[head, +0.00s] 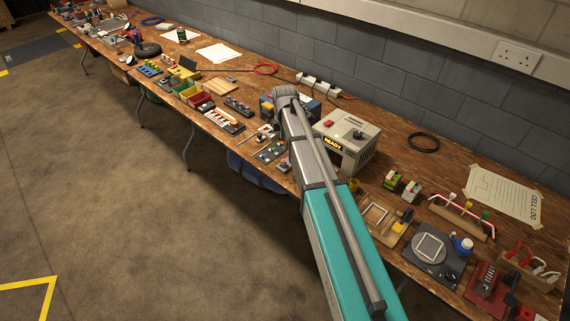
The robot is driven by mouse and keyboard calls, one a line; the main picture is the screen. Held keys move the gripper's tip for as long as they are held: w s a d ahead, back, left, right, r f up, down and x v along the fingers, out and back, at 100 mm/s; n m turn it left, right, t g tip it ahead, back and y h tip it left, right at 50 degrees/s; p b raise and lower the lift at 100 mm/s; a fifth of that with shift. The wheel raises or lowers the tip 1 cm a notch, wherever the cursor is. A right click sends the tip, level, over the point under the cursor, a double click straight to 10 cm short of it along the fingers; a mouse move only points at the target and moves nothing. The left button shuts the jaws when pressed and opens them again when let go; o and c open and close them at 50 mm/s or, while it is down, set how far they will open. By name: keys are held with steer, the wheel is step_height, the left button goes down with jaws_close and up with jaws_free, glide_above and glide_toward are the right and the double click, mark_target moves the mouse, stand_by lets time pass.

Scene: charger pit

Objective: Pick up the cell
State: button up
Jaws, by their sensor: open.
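I cannot pick out the cell with certainty; the small parts on the bench are too small to tell apart. A grey charger-like box (346,140) with a lit READY sign, a red button and a dark knob stands on the bench, right of my arm. My arm reaches up over the bench from the bottom of the head view to a grey joint. My gripper cannot be made out; the arm may hide it. The arm also hides part of the bench left of the box.
A dark tray of small parts (271,152) lies left of my arm, a red-and-white rack (224,120) farther left. A blue box (266,108) is partly behind my arm. A wooden frame (376,215) and a round plate (429,247) lie right. The wooden bench (456,155) is crowded.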

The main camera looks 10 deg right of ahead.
mark_target(284, 160)
steer(key=w+n, duration=0.3)
steer(key=w, duration=0.1)
steer(key=shift+f, duration=0.1)
stand_by(0.3)
step_height(284, 160, down, 8)
steer(key=b, duration=0.8)
steer(key=shift+f+b, duration=0.15)
steer(key=shift+b, duration=0.15)
steer(key=shift+f, duration=0.15)
steer(key=shift+s+d+f+b, duration=0.15)
steer(key=shift+f+b, duration=2.3)
steer(key=shift+b, duration=0.15)
jaws_close()
